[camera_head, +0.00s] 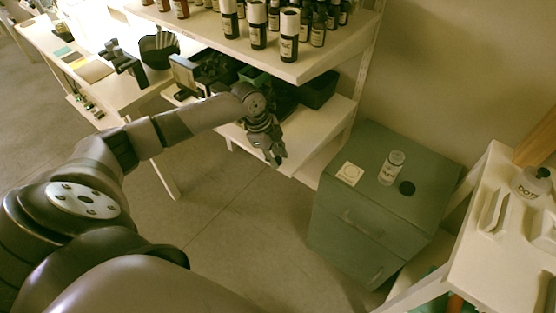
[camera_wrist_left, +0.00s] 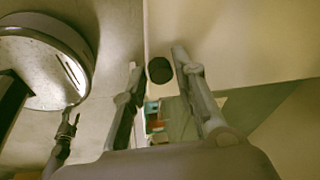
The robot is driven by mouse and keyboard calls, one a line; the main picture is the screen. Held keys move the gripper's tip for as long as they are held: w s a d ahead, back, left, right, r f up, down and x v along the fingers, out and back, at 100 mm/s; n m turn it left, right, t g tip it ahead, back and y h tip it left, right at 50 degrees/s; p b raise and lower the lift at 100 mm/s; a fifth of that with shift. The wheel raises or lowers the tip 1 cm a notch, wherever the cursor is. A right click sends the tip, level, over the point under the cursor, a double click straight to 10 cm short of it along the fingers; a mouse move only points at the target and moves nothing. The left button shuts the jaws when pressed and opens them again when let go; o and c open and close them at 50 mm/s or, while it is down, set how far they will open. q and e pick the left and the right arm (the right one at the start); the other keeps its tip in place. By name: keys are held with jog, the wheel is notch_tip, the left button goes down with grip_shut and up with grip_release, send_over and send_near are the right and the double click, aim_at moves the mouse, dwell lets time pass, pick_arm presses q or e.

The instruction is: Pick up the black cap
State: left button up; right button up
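A small black cap (camera_head: 407,187) lies on top of the green cabinet (camera_head: 420,210), right of a white-labelled bottle (camera_head: 391,168). My left gripper (camera_head: 276,158) hangs fingers-down in front of the white shelf unit, left of the cabinet and well apart from that cap. In the left wrist view its fingers (camera_wrist_left: 157,58) stand apart. A dark round thing (camera_wrist_left: 159,69) shows between the fingertips there; I cannot tell whether it is the cap or how far off it is. What looks like my right gripper (camera_wrist_left: 68,128) shows small at the lower left of that view; its state is unclear.
A small pale square (camera_head: 349,173) lies left of the bottle on the cabinet. Dark bottles (camera_head: 289,35) line the upper shelf; dark bins (camera_head: 318,90) stand below. A white table (camera_head: 500,265) with a bottle is at the right. Open floor lies left of the cabinet.

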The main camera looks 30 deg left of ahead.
pick_arm(q)
jog(key=c, duration=0.3)
jog(key=shift+c, duration=0.2)
